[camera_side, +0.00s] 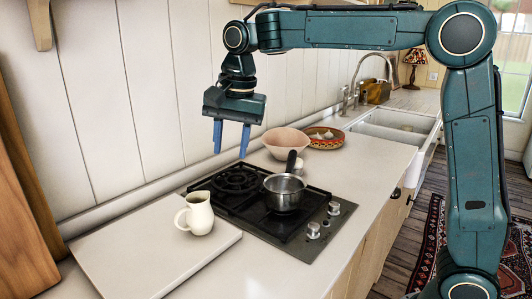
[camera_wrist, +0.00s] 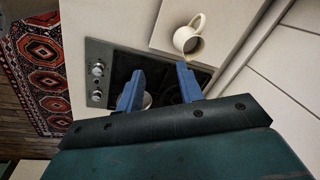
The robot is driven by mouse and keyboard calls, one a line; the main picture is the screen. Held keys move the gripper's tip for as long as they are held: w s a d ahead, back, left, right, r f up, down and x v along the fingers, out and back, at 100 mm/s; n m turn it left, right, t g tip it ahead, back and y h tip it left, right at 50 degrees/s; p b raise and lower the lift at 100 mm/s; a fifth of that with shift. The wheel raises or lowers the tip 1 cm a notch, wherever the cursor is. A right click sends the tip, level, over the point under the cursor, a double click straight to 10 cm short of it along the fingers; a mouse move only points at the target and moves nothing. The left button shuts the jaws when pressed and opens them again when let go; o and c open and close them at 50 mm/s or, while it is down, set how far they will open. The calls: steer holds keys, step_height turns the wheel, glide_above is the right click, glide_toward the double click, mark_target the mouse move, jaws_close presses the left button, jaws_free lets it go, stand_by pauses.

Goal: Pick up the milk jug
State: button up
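The milk jug (camera_side: 199,213) is cream-coloured and stands upright on a pale board (camera_side: 141,250), at the left of the hob in the side view. Its handle points left and toward the camera there. In the wrist view the jug (camera_wrist: 187,37) shows near the top, beyond the fingertips, on the board's corner. My gripper (camera_side: 231,154) hangs fingers-down above the back of the hob, higher than the jug and to its right in the side view. Its two blue fingers are apart with nothing between them. The fingers also show in the wrist view (camera_wrist: 158,77), clear of the jug.
A black hob (camera_side: 243,205) carries a steel saucepan (camera_side: 284,192) with a dark raised handle. A pinkish bowl (camera_side: 285,140) and a patterned dish (camera_side: 320,137) stand behind it, before the sink (camera_side: 402,125). The white panelled wall (camera_side: 118,90) runs close along the back.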

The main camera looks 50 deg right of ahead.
steer(key=w+a+f+m+g, duration=0.1)
steer(key=w+a+f+m, duration=0.25)
steer(key=w, duration=0.35)
steer(key=m+g, duration=0.1)
steer(key=m, duration=0.2)
glide_above(181, 228)
steer(key=f, duration=0.5)
steer(key=shift+w+d+f, duration=0.2)
steer(key=shift+w+f, duration=0.05)
steer(key=shift+f, duration=0.1)
steer(key=shift+f, duration=4.3)
steer(key=shift+f, duration=0.1)
steer(key=shift+f, duration=2.5)
steer(key=shift+c, duration=0.3)
